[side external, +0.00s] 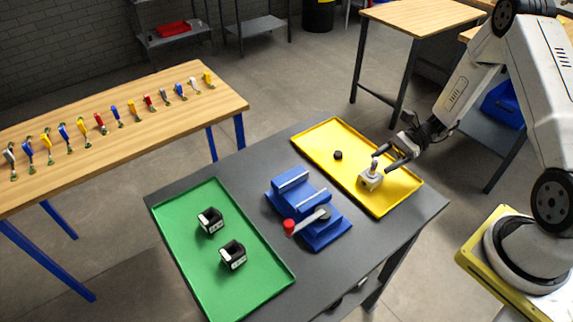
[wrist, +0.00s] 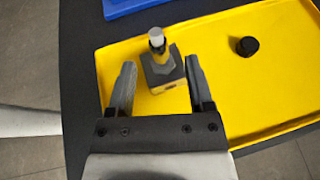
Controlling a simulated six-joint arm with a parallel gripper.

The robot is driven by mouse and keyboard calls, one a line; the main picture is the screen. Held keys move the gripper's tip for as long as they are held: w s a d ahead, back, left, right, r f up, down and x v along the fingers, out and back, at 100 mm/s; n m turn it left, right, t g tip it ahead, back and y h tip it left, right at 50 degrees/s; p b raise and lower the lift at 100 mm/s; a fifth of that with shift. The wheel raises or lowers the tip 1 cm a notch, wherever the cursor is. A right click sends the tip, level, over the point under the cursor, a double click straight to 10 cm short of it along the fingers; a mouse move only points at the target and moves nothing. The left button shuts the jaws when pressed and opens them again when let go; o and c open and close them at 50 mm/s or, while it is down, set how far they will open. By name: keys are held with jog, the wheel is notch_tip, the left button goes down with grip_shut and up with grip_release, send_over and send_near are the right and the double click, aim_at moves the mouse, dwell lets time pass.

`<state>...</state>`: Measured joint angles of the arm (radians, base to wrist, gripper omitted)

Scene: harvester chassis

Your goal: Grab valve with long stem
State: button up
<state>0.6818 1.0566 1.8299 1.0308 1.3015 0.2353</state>
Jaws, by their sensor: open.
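The valve (side external: 371,177) is a grey block with an upright stem and a light cap on top. It stands in the yellow tray (side external: 328,131). In the wrist view the valve (wrist: 162,70) sits between and just beyond my gripper's fingertips, with its stem to the upper left. My gripper (side external: 383,160) is open, with one finger on each side of the valve; I cannot tell whether either touches it. The open fingers also show in the wrist view (wrist: 160,75). The lower sides of the valve are partly hidden.
A small black round part (side external: 338,155) lies in the yellow tray. A blue vise (side external: 312,212) with a red-ended handle stands beside the tray. A green tray (side external: 185,215) holds two black-and-white parts (side external: 211,221). A wooden bench (side external: 130,125) with several coloured tools stands behind.

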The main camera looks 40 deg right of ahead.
aim_at(366, 177)
jog(key=shift+x, duration=2.85)
jog(key=shift+d+f, duration=0.1)
jog(key=shift+f, duration=0.05)
grip_shut()
